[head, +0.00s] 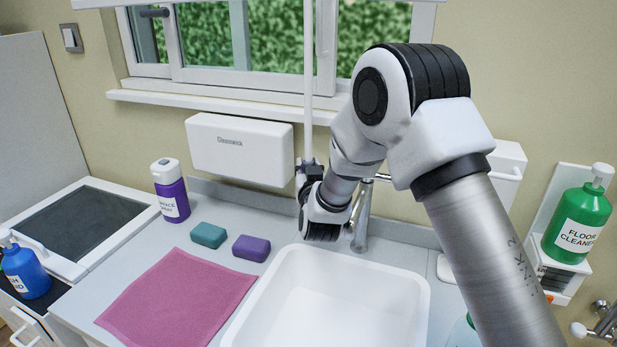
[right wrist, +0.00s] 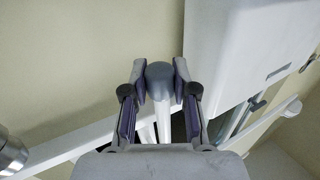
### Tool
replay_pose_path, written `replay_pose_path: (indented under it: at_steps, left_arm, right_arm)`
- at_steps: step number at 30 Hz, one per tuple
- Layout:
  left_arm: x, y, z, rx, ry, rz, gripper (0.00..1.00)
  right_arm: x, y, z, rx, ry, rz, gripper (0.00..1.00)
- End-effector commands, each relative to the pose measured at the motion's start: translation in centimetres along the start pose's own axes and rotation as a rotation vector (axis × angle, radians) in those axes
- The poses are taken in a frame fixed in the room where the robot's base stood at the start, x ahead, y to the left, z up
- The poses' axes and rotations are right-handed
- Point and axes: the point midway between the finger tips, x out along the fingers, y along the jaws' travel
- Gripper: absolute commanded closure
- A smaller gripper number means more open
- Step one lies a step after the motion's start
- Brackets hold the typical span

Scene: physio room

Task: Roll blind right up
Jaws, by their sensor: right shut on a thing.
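A white pull cord or rod (head: 308,80) hangs in front of the window, from the top edge of the head view down to my right gripper (head: 309,168). In the right wrist view a rounded grey knob (right wrist: 160,82) sits between the two fingers of my right gripper (right wrist: 160,80), with pale strands running from it. The gripper is shut on this knob. A white strip (head: 95,3) crosses the top of the head view above the window; the rest of the blind is out of view. My left gripper is not in view.
The window (head: 240,40) shows green foliage above a white sill (head: 215,100). A white dispenser (head: 240,150) is on the wall left of the cord. Below are a sink (head: 330,300), a tap (head: 362,215), a purple bottle (head: 171,195), two sponges and a pink cloth (head: 175,300).

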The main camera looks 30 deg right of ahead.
Motion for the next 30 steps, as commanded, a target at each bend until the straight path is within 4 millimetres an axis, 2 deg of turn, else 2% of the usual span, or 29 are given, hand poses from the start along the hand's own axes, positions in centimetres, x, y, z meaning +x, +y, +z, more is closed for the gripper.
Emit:
replay_pose_path:
  at_steps: [1,9,15,22,30]
  left_arm:
    - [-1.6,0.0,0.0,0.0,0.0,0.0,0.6]
    - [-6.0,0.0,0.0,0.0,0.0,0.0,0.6]
    - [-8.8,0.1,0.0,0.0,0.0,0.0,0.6]
    - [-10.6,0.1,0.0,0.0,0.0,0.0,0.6]
    - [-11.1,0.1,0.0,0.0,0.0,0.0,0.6]
  right_arm:
    - [0.1,-0.1,-3.0,0.005,0.013,0.001,1.0]
    - [0.0,-0.3,-12.1,0.005,0.014,0.0,1.0]
    - [0.0,-0.5,-17.8,0.004,0.012,0.0,1.0]
    - [0.0,-0.6,-21.7,0.004,0.01,0.001,1.0]
    - [0.0,-0.6,-22.9,0.002,0.007,0.0,1.0]
